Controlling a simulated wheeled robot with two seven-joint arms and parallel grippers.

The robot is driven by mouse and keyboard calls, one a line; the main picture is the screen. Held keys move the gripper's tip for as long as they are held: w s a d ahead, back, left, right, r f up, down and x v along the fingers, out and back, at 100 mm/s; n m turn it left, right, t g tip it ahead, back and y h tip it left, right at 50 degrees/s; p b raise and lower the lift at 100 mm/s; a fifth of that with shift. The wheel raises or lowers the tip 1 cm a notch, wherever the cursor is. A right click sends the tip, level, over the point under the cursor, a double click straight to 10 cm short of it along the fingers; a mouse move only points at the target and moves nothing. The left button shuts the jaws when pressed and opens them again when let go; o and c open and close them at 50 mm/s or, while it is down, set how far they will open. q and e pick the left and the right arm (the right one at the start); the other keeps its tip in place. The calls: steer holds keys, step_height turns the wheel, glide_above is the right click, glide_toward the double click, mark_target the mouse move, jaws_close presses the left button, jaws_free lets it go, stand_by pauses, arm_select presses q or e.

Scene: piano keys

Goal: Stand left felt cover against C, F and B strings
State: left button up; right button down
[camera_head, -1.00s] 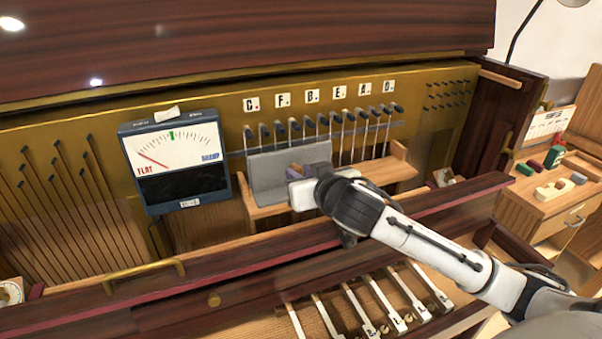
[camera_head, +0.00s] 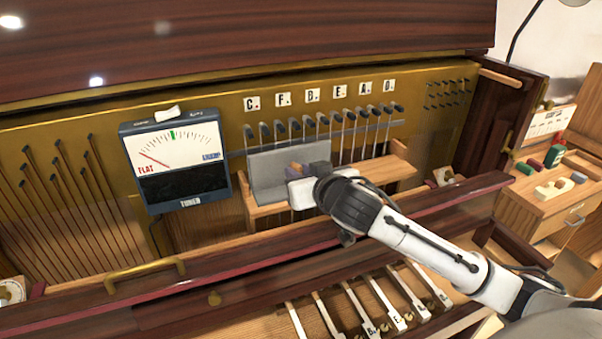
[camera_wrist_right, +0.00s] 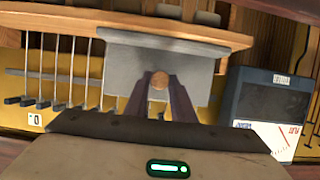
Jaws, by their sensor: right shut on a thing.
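The left felt cover (camera_head: 272,168) is a grey panel standing near upright on the wooden ledge, in front of the strings under the C, F and B labels. My right gripper (camera_head: 307,169) is at its front, shut on its small round wooden knob. In the right wrist view, the right gripper's dark fingers (camera_wrist_right: 160,85) close on the knob (camera_wrist_right: 158,80), and the grey cover (camera_wrist_right: 125,65) spreads behind them. The cover hides the lower parts of the strings. Whether its back touches them I cannot tell. My left gripper is out of view.
The tuner (camera_head: 178,160) stands just left of the cover. The strings to the right, under E, A and D, are uncovered. The wooden ledge (camera_head: 385,168) is clear to the right. Keys (camera_head: 375,305) lie below, and a side table (camera_head: 560,195) holds small items.

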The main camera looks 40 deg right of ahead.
steer(key=shift+w+d, duration=0.2)
steer(key=shift+w, duration=0.5)
steer(key=shift+w+d, duration=0.15)
steer(key=shift+w, duration=0.55)
steer(key=c, duration=1.4)
jaws_free()
steer(key=shift+c, duration=0.2)
steer(key=shift+s+a, duration=0.1)
steer(key=shift+s, duration=0.15)
steer(key=v, duration=0.8)
steer(key=shift+f, duration=0.3)
